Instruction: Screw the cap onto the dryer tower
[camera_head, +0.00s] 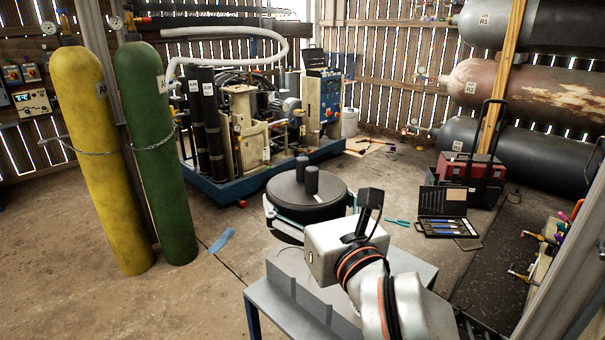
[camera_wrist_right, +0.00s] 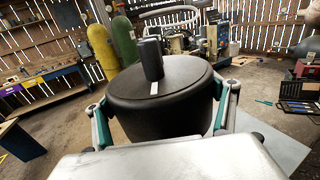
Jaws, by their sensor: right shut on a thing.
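My right gripper (camera_head: 306,228) is shut on a large round black cap (camera_head: 287,190). In the right wrist view, the gripper's teal-padded fingers (camera_wrist_right: 163,112) press on both sides of the black cap (camera_wrist_right: 190,78). Two short black posts (camera_head: 312,181) stand upright on its top, and they overlap in the right wrist view (camera_wrist_right: 152,60). Two tall dark cylinders (camera_head: 212,125), which look like the dryer towers, stand upright on the compressor skid behind, apart from the cap. Their tops are small in view, so I cannot tell whether they are capped. The cap's underside is hidden. My left gripper is not in view.
A grey bench (camera_head: 255,294) with upright plates is below my right arm. Yellow (camera_head: 95,165) and green (camera_head: 152,150) gas bottles stand left of the blue skid (camera_head: 230,188). An open tool case (camera_head: 447,208) lies at right. Blue cloth (camera_head: 222,240) lies on open floor.

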